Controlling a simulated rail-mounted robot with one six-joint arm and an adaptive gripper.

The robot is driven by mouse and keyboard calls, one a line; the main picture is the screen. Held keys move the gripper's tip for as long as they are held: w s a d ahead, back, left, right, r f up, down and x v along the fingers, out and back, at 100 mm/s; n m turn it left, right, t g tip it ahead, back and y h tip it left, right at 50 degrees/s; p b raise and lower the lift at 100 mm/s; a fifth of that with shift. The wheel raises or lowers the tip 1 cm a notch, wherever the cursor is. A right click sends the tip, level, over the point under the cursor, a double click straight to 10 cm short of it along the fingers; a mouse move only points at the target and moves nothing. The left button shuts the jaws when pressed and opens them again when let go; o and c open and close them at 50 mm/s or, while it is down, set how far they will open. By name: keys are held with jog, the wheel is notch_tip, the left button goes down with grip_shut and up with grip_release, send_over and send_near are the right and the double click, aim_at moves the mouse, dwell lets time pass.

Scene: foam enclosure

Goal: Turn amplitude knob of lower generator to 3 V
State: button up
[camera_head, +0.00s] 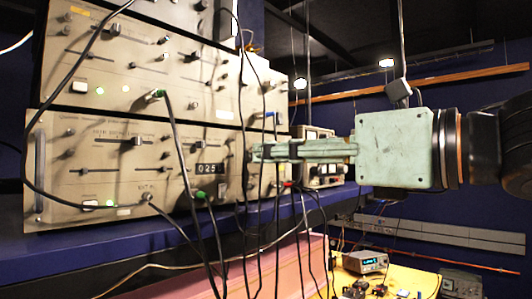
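The lower generator (75,158) is the bottom beige unit of a stack at the left. Its front carries sliders, several knobs, a small counter (209,169) reading about 025, and plugged cables. The labels are too small to tell which knob is the amplitude knob. My gripper (256,152) comes in from the right, its pale green fingers pointing left, at the right end of this panel. Its fingers are seen edge-on and overlap. The fingertips cover that part of the panel, so contact with a knob cannot be made out.
More beige units (125,65) stand above the lower generator on a blue shelf (100,245). Black cables (180,150) hang before the panels, some close to my fingers. A yellow bench (410,283) with a small instrument (364,262) is at the lower right.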

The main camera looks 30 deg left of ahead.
jog(key=shift+w+a, duration=0.2)
jog(key=shift+a, duration=1.15)
jog(key=shift+c, duration=0.4)
jog(key=c, duration=0.8)
